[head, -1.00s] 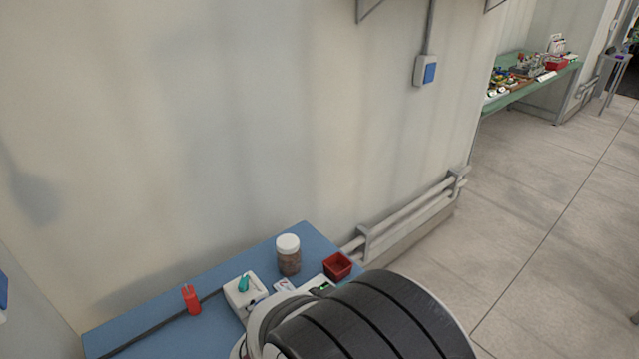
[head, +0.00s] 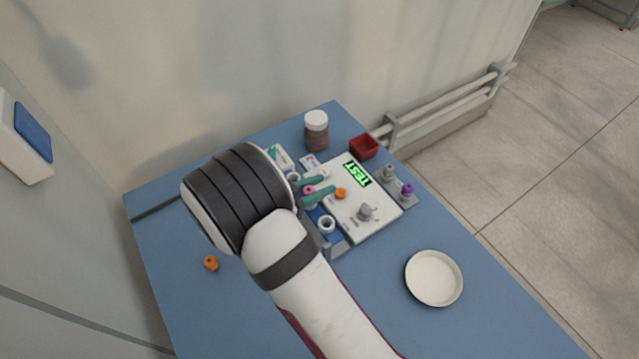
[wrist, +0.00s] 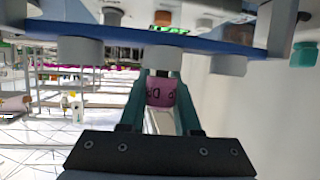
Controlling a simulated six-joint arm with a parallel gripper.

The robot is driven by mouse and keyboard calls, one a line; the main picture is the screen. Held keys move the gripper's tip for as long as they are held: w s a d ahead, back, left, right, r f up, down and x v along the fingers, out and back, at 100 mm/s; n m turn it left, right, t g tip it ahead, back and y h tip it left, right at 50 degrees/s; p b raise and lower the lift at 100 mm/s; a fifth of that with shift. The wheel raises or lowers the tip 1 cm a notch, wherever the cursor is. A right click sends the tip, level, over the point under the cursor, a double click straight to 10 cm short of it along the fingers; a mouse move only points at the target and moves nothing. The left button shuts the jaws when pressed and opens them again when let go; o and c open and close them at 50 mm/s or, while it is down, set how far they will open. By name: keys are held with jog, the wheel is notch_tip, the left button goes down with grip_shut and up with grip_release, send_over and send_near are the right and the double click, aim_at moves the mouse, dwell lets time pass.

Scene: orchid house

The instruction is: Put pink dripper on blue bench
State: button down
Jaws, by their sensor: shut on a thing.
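The pink dripper (wrist: 160,92) is a small pink piece with dark markings, held between the teal fingers of my gripper (wrist: 162,98) in the wrist view. In the head view the pink dripper (head: 309,189) shows small between the fingers of my gripper (head: 322,187), at the left edge of a white tester. I cannot tell how far above the rack or bench it is. The blue bench (head: 470,325) fills the lower middle of the head view, partly hidden by my arm.
The tester (head: 346,222) has a lit green display. An orange dripper (head: 340,193) and a purple one (head: 407,190) are at it; another orange one (head: 210,263) lies on the bench. A jar (head: 316,130), red box (head: 363,147) and white dish (head: 434,277) stand around. The front bench is clear.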

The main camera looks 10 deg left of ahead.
jog(key=shift+f, duration=0.3)
jog(key=c, duration=0.6)
grip_release()
